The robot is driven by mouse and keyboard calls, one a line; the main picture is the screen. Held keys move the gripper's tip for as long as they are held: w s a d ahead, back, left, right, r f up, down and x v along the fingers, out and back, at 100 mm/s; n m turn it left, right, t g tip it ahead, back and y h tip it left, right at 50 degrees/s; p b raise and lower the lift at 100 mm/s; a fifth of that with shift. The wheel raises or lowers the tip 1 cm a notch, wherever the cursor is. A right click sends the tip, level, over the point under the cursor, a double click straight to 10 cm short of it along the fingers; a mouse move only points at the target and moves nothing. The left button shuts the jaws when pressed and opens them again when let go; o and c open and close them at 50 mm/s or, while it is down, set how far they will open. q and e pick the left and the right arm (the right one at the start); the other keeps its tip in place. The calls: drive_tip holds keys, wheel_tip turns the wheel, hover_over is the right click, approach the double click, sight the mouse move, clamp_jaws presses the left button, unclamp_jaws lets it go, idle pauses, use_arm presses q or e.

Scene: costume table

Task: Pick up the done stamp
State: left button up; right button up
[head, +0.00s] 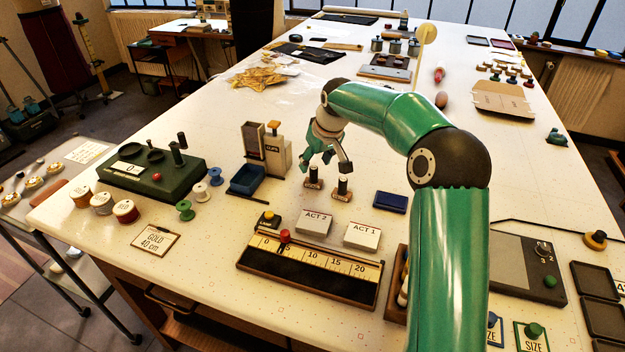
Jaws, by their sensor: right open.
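Two small stamps with dark handles and wooden bases stand upright side by side on the white table: the left stamp (313,182) and the right stamp (343,188). The lettering on their bases is too small to read, so I cannot tell which is the done stamp. My right gripper (327,163) is open and empty, with its fingers pointing down just above and behind the two stamps. One finger is close to the top of the right stamp's handle; I cannot tell whether they touch. My left gripper is not in view.
A dark blue pad (390,202) lies right of the stamps. The ACT 2 block (314,222) and ACT 1 block (362,236) stand in front, before a ruler board (310,273). A dispenser with a blue tray (247,180) stands left. My right arm hides part of the table.

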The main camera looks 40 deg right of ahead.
sight(315, 169)
drive_tip(key=x, duration=0.3)
drive_tip(key=p+x, duration=0.1)
drive_tip(key=x, duration=0.1)
drive_tip(key=shift+s+f, duration=0.15)
drive_tip(key=shift+s, duration=0.2)
drive_tip(key=shift+c, duration=0.3)
clamp_jaws()
